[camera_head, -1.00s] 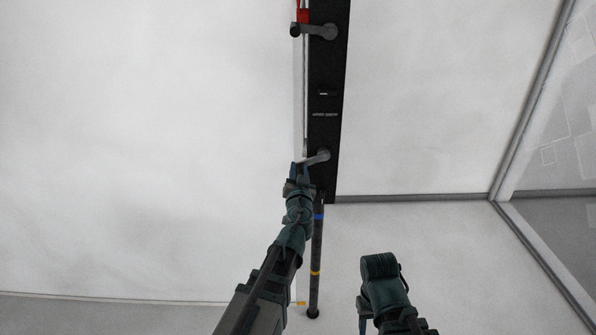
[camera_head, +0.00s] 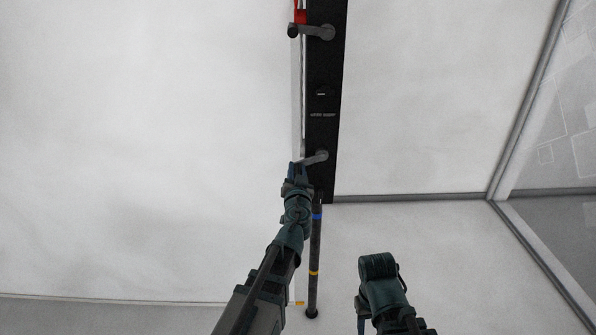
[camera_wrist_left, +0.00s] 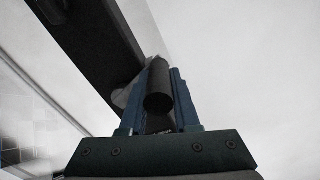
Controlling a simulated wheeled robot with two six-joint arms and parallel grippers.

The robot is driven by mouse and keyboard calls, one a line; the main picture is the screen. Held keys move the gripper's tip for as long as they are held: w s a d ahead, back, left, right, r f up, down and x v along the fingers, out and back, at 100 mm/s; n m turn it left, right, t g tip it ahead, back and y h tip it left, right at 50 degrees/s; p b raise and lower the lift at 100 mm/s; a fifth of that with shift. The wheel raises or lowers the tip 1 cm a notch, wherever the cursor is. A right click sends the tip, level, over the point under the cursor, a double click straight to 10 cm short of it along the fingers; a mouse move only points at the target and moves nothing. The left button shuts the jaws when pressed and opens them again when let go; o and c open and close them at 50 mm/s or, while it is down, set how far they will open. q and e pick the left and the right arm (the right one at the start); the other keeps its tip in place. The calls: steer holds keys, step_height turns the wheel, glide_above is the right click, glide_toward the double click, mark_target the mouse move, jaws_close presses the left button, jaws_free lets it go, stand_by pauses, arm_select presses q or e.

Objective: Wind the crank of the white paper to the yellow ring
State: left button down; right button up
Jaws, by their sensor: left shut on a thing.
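A black upright panel (camera_head: 326,75) carries a lower crank (camera_head: 315,158) and an upper crank (camera_head: 312,31). My left gripper (camera_head: 297,167) is shut on the lower crank's handle; in the left wrist view, the dark round handle (camera_wrist_left: 159,102) sits between its blue fingers. The large white paper (camera_head: 140,150) fills the left, with its lower edge near the bottom and a small orange-yellow tab at its corner (camera_head: 299,303). A dark pole below the panel bears a blue ring (camera_head: 316,216) and, lower, a yellow ring (camera_head: 313,273). The tab is lower in the picture than the yellow ring. My right gripper's fingers are hidden.
A red part (camera_head: 300,15) is by the upper crank. My right arm (camera_head: 380,285) is at the bottom, apart from the panel. A grey-framed glass pane (camera_head: 555,150) stands at the right. The white floor between it and the pole is clear.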

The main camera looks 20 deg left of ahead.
arm_select(q)
steer(key=shift+s+a, duration=0.2)
steer(key=shift+a, duration=0.2)
stand_by(0.4)
steer(key=c, duration=0.7)
jaws_free()
steer(key=shift+a, duration=0.2)
steer(key=shift+o, duration=0.2)
steer(key=shift+d, duration=0.1)
arm_select(e)
steer(key=shift+a, duration=0.15)
arm_select(q)
steer(key=shift+d, duration=0.15)
